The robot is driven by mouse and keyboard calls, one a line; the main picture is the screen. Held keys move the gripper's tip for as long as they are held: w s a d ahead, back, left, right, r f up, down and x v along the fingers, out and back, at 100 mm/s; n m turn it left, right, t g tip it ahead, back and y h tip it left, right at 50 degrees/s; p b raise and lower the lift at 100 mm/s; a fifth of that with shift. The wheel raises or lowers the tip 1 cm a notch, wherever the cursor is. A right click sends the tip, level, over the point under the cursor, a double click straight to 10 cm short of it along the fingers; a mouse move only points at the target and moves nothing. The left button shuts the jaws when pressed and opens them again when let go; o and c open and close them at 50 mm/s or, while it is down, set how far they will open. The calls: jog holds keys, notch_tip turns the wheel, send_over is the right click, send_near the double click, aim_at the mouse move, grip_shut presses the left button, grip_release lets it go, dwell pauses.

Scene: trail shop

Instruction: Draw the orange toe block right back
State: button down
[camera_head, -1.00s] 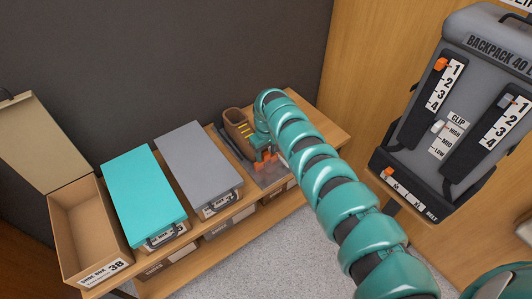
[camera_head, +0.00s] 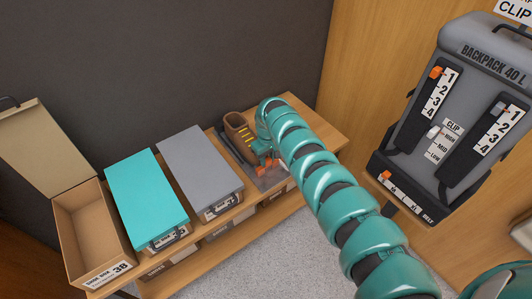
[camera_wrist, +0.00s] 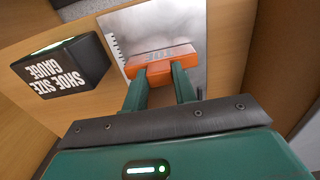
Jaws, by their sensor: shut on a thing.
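The orange toe block (camera_wrist: 162,62) sits across a grey metal gauge plate (camera_wrist: 185,22) in the wrist view. My gripper (camera_wrist: 162,74) is shut on the block, with one green finger at each side of its near part. In the head view the orange block (camera_head: 266,167) is partly hidden by my gripper (camera_head: 262,153), at the front of the plate on the bench. A brown boot (camera_head: 236,122) stands behind and left of it. The plate has dark tick marks along its left edge in the wrist view. The boot does not show there.
A black "Shoe Size Gauge" sign (camera_wrist: 62,68) is left of the plate. A grey box (camera_head: 198,165), a teal box (camera_head: 145,200) and an open brown box (camera_head: 92,235) stand left along the wooden bench (camera_head: 325,135). A grey backpack (camera_head: 470,110) is at the right.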

jog(key=shift+s+d+r+p, duration=0.2)
jog(key=shift+s+d+p, duration=0.55)
jog(key=shift+p, duration=1.3)
jog(key=shift+s+d+r+p, duration=0.15)
jog(key=shift+s+d+p, duration=0.6)
jog(key=shift+p, duration=1.25)
jog(key=shift+s+a+f+p, duration=0.1)
jog(key=shift+s+f+p, duration=0.05)
jog(key=shift+s+p, duration=0.25)
jog(key=shift+f, duration=0.3)
jog(key=shift+s, duration=0.1)
jog(key=c, duration=1.1)
grip_release()
jog(key=shift+d+r, duration=0.1)
jog(key=shift+d, duration=0.1)
jog(key=shift+a, duration=0.1)
jog(key=shift+r, duration=0.15)
